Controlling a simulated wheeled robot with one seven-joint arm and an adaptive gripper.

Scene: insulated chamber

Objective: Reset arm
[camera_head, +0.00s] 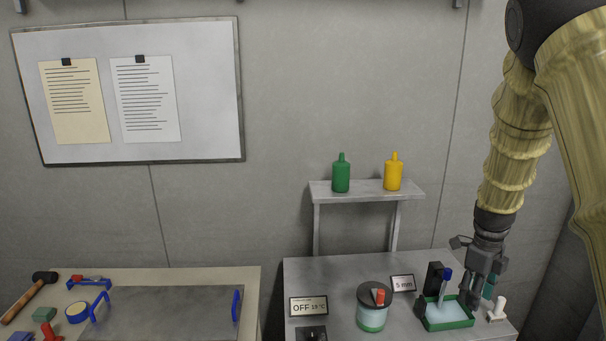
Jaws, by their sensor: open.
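My arm comes down from the upper right in a yellowish sleeve. My gripper (478,297) points downward over the right part of the grey table (310,275). It is open, and I see nothing held in it. Its fingertips are close to the right side of a green tray (472,323) with a pale blue inside. From this angle I cannot tell whether they touch the tray.
A lidded jar (372,318) and OFF display (308,307) stand left. A shelf (366,190) holds two bottles behind.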

